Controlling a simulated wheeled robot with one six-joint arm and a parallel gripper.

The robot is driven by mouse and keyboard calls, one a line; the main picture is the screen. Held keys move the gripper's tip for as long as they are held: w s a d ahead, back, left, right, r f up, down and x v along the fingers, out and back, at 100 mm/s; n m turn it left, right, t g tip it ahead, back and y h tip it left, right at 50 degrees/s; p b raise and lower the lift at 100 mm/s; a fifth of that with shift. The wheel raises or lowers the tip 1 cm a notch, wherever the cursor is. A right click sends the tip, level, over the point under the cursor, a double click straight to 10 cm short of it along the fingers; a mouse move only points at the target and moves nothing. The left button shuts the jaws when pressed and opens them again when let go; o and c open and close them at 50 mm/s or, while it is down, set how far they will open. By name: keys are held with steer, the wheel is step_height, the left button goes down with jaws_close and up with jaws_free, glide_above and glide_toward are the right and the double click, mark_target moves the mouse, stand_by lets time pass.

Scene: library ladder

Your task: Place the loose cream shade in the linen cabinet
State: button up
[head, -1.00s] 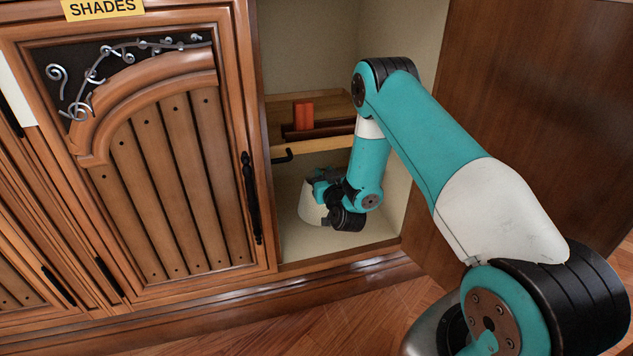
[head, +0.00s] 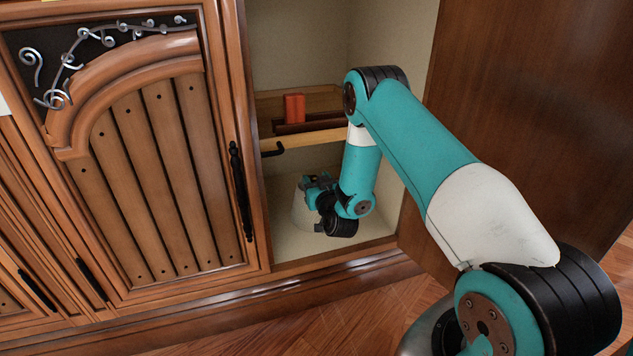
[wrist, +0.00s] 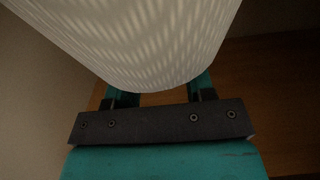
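The cream shade (head: 303,212) is inside the open cabinet compartment, low near its floor (head: 290,245). I cannot tell whether it fully rests there. My gripper (head: 317,190) is at the shade's upper right side in the head view. In the wrist view the shade (wrist: 150,40) fills the top middle and looks ribbed with light. The fingers of my gripper (wrist: 160,88) are spread apart at its lower end, and the shade hides their tips. Whether they press on it is not visible.
A wooden shelf tray (head: 315,137) with a red block (head: 294,108) sits above the shade. A dark hook (head: 272,150) is at its left front. The open door (head: 530,110) stands right; a closed panelled door (head: 150,180) is left.

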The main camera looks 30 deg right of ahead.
steer(key=shift+r, duration=0.15)
steer(key=shift+s+a, duration=0.1)
steer(key=shift+s, duration=0.15)
steer(key=p+v, duration=0.4)
steer(key=v, duration=0.7)
steer(key=shift+s, duration=0.25)
steer(key=shift+r, duration=0.1)
